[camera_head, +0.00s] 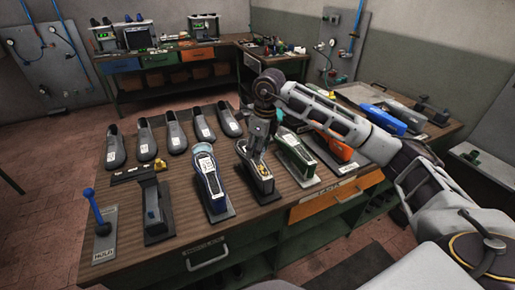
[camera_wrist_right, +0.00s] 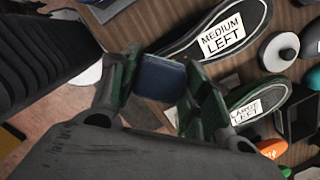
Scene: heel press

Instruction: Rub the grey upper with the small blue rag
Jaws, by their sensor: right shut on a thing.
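Several grey uppers stand in a row along the far side of the bench, among them one at the left end (camera_head: 115,150) and one at the right end (camera_head: 229,121). My right gripper (camera_head: 260,125) is above the bench, near the grey press station. In the right wrist view it is shut on a small blue pad (camera_wrist_right: 160,78), which looks like the blue rag. I cannot tell whether the rag touches anything. My left gripper is not in view.
A blue-knobbed lever (camera_head: 92,205) and a dark bracket (camera_head: 155,212) stand at the bench's left front. A second workbench (camera_head: 165,85) stands behind.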

